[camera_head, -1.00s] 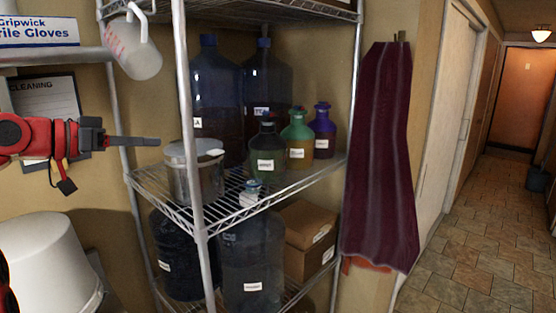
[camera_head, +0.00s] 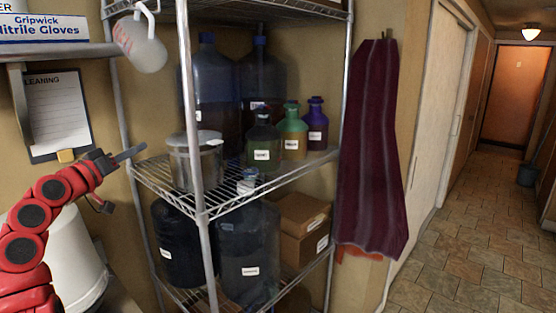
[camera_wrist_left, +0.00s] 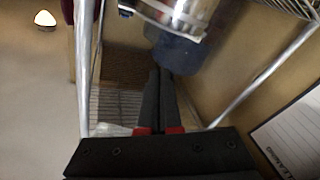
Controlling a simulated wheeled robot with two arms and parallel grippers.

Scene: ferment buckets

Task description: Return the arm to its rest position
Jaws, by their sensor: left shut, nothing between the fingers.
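My left arm (camera_head: 38,215) is red and comes in from the lower left of the head view. My right gripper is not in view.
A wire rack (camera_head: 204,216) holds a metal pot (camera_head: 197,165), large carboys (camera_head: 262,85), small coloured bottles (camera_head: 293,138) and cardboard boxes (camera_head: 303,215). A white bucket (camera_head: 78,262) stands behind my arm. A clipboard (camera_head: 57,115) hangs on the wall.

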